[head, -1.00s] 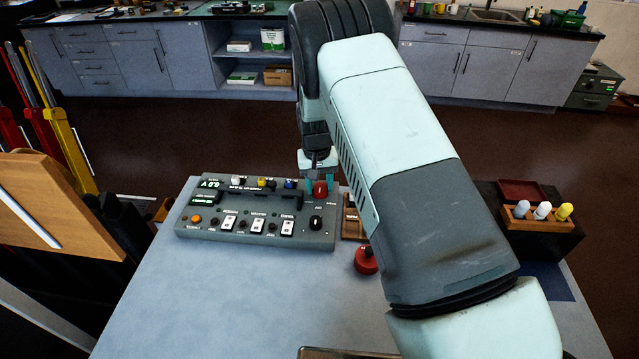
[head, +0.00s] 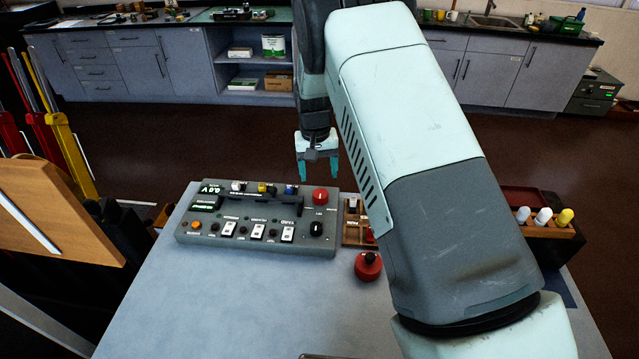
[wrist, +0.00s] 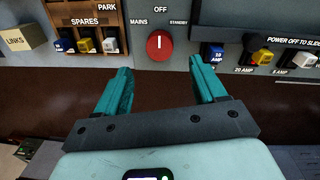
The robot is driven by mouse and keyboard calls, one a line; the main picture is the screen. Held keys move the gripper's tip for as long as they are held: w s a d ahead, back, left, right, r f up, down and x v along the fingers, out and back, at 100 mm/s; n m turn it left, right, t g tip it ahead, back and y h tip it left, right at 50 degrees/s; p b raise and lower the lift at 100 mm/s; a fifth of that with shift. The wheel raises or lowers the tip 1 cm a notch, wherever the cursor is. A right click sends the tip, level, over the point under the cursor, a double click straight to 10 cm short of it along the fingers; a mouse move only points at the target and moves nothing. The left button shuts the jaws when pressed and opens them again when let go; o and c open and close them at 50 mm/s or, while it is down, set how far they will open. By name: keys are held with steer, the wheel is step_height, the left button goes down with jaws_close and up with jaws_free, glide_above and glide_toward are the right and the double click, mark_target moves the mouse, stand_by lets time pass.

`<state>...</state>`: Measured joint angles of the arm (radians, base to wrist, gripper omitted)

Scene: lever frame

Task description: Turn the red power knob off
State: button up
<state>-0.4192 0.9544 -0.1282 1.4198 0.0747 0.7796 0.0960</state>
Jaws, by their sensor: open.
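The red power knob (head: 320,196) sits at the far right corner of the grey control panel (head: 262,246). The wrist view shows the knob (wrist: 160,45) with its white mark upright, in line with the OFF label above it; MAINS is on the left and STANDBY on the right. My gripper (head: 318,180) is open and empty, above and beyond the panel's far edge, apart from the knob. In the wrist view its teal fingers (wrist: 161,78) stand wide apart, with the knob showing between and beyond them.
A wooden spares tray (head: 352,232) is beside the panel, partly behind my arm. A red round button (head: 368,266) is in front of it. A rack with white and yellow pegs (head: 543,226) stands at the right. The table's front left is clear.

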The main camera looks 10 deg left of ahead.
steer(key=shift+a+r, duration=0.1)
steer(key=shift+r, duration=1.8)
steer(key=s+d+r+t, duration=0.1)
steer(key=s+d+r, duration=0.3)
steer(key=r, duration=0.4)
steer(key=s+d+r+m+t+y, duration=0.1)
steer(key=s+d+r, duration=0.25)
steer(key=r, duration=0.45)
steer(key=s+d+r+t, duration=0.1)
steer(key=s+d+r, duration=0.2)
steer(key=s+r, duration=0.35)
steer(key=s+d+r+t, duration=0.1)
steer(key=s+d+r, duration=0.2)
steer(key=s, duration=0.7)
steer(key=s+d+r+t, duration=0.1)
steer(key=s+d, duration=0.3)
steer(key=s, duration=0.6)
steer(key=shift+d+r+m, duration=0.15)
steer(key=shift+r+m, duration=0.25)
steer(key=shift+r, duration=0.5)
